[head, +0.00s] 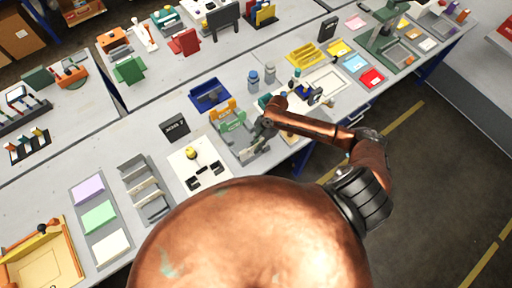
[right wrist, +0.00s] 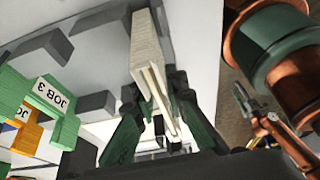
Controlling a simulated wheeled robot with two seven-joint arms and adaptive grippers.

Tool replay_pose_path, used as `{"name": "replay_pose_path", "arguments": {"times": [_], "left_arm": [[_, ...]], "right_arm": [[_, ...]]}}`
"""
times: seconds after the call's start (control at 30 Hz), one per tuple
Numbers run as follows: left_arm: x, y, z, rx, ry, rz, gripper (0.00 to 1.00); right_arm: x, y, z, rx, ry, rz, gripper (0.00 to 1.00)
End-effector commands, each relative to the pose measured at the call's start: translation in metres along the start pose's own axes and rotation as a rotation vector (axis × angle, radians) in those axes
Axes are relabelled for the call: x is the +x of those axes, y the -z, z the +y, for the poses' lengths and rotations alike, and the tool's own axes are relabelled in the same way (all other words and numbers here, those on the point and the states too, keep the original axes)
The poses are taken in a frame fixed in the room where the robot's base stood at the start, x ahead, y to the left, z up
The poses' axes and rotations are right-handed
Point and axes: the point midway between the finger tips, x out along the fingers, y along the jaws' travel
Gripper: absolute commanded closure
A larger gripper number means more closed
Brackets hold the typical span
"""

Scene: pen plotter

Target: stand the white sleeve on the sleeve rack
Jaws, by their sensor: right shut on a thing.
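My right gripper (head: 266,127) is over the front part of the grey sleeve rack (head: 232,143). In the right wrist view its dark green fingers (right wrist: 156,92) are shut on the white sleeve (right wrist: 149,45), a flat cream-white folded piece seen nearly edge-on. Grey blocks of the rack (right wrist: 45,47) lie to its left. I cannot tell whether the sleeve touches the rack. An orange sleeve (head: 221,109) and a green sleeve (head: 231,121) stand at the rack's back; the green one carries a JOB 3 label in the right wrist view (right wrist: 53,94). My left gripper does not show.

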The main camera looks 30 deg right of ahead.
Motion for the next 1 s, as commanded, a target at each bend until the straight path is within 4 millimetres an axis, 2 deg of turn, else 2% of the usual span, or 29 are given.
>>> {"name": "replay_pose_path", "arguments": {"times": [0.13, 0.47, 0.5, 0.7, 1.0], "left_arm": [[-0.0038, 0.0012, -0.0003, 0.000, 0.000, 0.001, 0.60], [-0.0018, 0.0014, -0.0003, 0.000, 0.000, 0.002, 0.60], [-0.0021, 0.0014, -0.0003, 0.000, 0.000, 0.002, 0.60], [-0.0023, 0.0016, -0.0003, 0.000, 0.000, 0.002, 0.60], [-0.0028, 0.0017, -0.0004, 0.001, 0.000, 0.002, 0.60]], "right_arm": [[0.0099, -0.0048, 0.0009, 0.000, -0.003, -0.001, 1.00], [0.0132, -0.0064, 0.0006, 0.000, -0.003, -0.001, 1.00], [0.0129, -0.0063, 0.0006, -0.001, -0.003, -0.002, 0.86], [0.0125, -0.0061, 0.0006, -0.001, -0.003, -0.002, 0.72], [0.0116, -0.0057, 0.0006, -0.001, -0.003, -0.002, 0.70]]}}
